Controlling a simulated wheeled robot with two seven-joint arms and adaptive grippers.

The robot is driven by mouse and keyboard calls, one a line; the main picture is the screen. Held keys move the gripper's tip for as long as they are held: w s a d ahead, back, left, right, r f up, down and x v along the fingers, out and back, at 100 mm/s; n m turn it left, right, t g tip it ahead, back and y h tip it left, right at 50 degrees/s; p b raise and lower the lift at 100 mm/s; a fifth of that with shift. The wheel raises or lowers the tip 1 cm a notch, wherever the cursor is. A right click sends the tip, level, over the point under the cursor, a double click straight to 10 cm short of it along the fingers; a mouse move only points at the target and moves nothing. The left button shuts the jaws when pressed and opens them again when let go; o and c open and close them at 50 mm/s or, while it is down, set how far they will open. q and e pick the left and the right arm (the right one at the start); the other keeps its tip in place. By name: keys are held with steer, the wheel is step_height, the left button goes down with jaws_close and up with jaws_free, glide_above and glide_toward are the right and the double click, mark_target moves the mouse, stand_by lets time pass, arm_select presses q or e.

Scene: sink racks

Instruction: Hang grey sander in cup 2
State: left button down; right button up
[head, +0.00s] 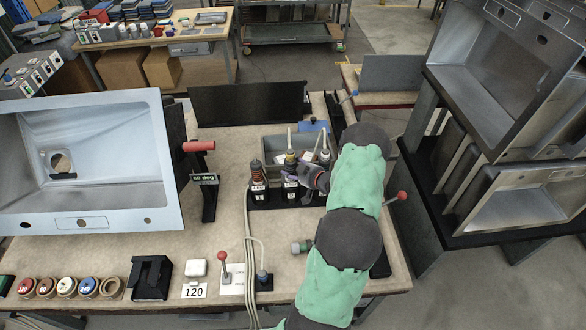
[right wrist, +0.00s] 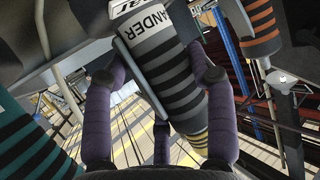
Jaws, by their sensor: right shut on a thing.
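The grey sander (right wrist: 165,60) fills the middle of the right wrist view, with dark bands, thin yellow stripes and "SANDER" lettering on its body. My right gripper (right wrist: 165,95) has its purple fingers closed around it. In the head view my right gripper (head: 318,178) is at the right end of the row of black cups, and I cannot clearly pick out the sander there. The row shows a left cup (head: 258,196) and a middle cup (head: 290,195) with white labels too small to read; my gripper partly hides the right part. My left gripper is out of view.
A brown banded tool (head: 257,173) stands in the left cup. A grey bin (head: 275,146) is behind the row. A large metal sink (head: 85,222) is at left, with a red-handled black stand (head: 208,195) between. The right wrist view shows teal (right wrist: 28,140) and orange (right wrist: 262,25) banded tools nearby.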

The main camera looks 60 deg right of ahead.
steer(key=shift+d+f, duration=0.1)
steer(key=shift+f, duration=0.2)
steer(key=o, duration=1.6)
steer(key=shift+o, duration=0.2)
steer(key=shift+f, duration=0.15)
steer(key=v, duration=1.2)
steer(key=shift+r, duration=0.2)
